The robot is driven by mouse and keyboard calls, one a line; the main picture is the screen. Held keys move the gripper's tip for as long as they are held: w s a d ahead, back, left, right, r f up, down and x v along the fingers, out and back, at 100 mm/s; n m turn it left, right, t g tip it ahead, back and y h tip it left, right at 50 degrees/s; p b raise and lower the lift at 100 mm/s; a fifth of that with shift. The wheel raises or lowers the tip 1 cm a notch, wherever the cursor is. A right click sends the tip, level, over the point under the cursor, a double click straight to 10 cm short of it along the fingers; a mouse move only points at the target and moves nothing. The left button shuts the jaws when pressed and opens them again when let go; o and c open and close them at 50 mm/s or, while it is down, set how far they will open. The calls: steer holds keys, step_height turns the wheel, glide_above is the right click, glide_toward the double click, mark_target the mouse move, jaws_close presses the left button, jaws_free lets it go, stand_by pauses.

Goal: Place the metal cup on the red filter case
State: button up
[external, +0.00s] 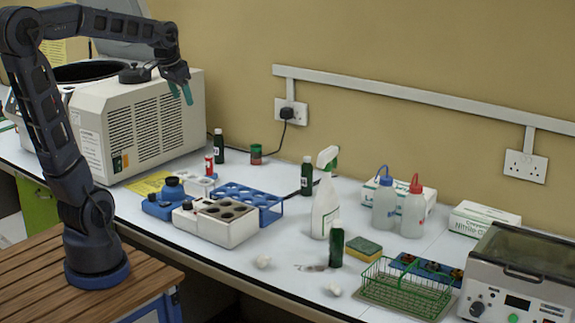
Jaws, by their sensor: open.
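My gripper (180,91) has teal fingers that point down, apart and empty. It hangs in front of the upper right part of the white machine, well above the bench. I cannot make out a metal cup in this view. I cannot say for certain which thing is the red filter case. A small red cylinder with a pale band (209,164) stands by a white rack.
The white machine (158,125) with its lid raised fills the left of the bench. Blue racks (268,200), a white block with wells (215,222), a spray bottle (325,205) and dark bottles (305,178) crowd the middle. A green wire basket (405,290) stands at front right.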

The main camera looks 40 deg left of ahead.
steer(key=s+f+n, duration=0.1)
steer(key=s+f, duration=0.1)
steer(key=s, duration=0.6)
steer(key=s+f+n, duration=0.1)
steer(key=s+f, duration=0.2)
steer(key=s, duration=0.5)
steer(key=shift+s+d+n+t, duration=0.15)
steer(key=shift+d+n+t, duration=0.15)
steer(key=shift+t, duration=0.1)
